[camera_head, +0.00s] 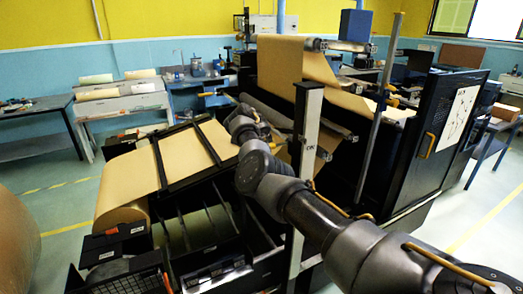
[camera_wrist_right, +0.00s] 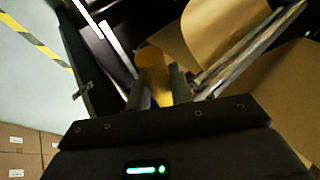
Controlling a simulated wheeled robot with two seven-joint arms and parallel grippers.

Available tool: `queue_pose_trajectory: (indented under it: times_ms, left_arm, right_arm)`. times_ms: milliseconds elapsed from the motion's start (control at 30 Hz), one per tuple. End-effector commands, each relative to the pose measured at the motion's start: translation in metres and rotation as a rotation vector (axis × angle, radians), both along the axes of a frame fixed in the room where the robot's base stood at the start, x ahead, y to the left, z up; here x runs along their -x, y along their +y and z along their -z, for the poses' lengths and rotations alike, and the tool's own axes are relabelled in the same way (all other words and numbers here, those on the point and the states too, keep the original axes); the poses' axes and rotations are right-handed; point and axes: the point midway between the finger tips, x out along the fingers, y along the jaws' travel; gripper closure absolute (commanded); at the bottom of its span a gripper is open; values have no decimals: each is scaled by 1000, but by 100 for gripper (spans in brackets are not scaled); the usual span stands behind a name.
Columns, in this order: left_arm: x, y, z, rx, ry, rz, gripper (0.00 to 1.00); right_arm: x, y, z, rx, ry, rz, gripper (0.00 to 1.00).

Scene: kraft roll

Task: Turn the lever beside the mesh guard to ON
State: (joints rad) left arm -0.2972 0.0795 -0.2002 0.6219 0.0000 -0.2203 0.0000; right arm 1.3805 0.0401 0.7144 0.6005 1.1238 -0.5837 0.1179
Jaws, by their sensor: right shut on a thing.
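In the right wrist view a yellow-orange piece (camera_wrist_right: 154,72), apparently the lever's handle, stands between the fingers of my right gripper (camera_wrist_right: 158,92). The gripper is shut on it. The lever's base and its ON mark cannot be made out there. In the head view my right arm reaches in from the lower right across the machine; its wrist ends near the middle, and the fingers and lever are hidden. Black mesh panels (camera_head: 120,278) show at the lower left; I cannot tell whether they are the mesh guard. My left gripper is not in view.
Kraft paper (camera_head: 128,180) runs over the black machine frame. A pale upright post (camera_head: 304,165) stands close to my right arm. A black cabinet door (camera_head: 436,130) is at the right. A large brown roll (camera_head: 15,245) is at the left edge, with open floor beyond it.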

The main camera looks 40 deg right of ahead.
Motion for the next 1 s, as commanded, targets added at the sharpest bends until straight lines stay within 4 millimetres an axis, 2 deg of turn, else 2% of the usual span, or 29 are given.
queue_pose_trajectory:
  times_ms: [33,67,200,500,633,767,1000]
  left_arm:
    - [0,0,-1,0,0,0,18]
    - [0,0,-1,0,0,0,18]
    - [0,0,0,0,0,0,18]
    - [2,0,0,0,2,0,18]
    - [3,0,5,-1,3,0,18]
    - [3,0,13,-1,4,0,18]
    - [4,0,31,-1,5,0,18]
  right_arm:
    - [-1,-3,-6,6,-10,3,100]
    - [-1,-3,-6,6,-10,3,76]
    - [-1,-2,-5,5,-8,2,58]
    - [0,-1,-3,3,-5,0,57]
    - [3,3,-9,4,-6,2,57]
    - [12,12,-23,2,-11,3,57]
    - [37,35,-67,2,-12,2,57]
